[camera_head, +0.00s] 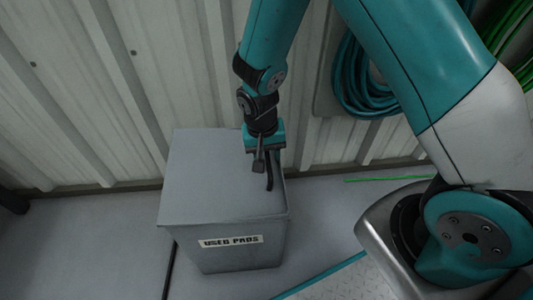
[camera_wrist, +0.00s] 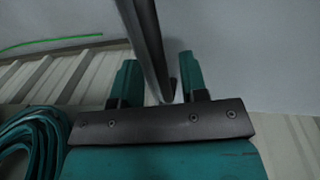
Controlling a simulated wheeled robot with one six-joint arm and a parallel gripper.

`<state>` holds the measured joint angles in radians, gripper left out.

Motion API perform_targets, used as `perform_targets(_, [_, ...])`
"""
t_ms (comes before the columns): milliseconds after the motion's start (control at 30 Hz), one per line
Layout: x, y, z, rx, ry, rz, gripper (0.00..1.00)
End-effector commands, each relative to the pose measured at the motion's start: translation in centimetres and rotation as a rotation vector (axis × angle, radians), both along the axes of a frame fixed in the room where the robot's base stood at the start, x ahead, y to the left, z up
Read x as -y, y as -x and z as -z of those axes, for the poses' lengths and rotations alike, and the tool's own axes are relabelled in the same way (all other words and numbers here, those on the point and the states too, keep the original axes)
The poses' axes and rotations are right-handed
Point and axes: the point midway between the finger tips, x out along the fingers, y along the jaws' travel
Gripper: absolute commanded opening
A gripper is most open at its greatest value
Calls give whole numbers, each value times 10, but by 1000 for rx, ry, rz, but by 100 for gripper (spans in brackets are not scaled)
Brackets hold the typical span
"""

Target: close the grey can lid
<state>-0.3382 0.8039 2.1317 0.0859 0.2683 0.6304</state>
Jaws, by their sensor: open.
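The grey can (camera_head: 225,255), labelled "USED PADS", stands on the floor against the wall. Its flat grey lid (camera_head: 205,175) covers the top and looks down or nearly down; I cannot tell whether a small gap remains. My gripper (camera_head: 264,174) is open, pointing down at the lid's right edge. In the wrist view, a dark edge strip of the can or lid (camera_wrist: 146,40) runs between the two teal fingers of my gripper (camera_wrist: 158,62), with a plain grey surface on its right. I cannot tell whether the fingers touch it.
A ribbed metal wall (camera_head: 110,90) rises close behind the can. A coiled teal hose (camera_head: 358,85) hangs on the wall at the right and also shows in the wrist view (camera_wrist: 35,140). Grey floor (camera_head: 90,245) is clear left of the can. A thin green line (camera_head: 385,179) lies at right.

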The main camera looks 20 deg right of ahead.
Motion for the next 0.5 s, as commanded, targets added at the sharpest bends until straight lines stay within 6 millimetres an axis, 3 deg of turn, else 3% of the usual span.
perform_targets(167, [0,0,0,0,0,0,38])
perform_targets(333, [0,0,0,0,0,0,0])
perform_targets(500, [0,0,-1,0,0,0,0])
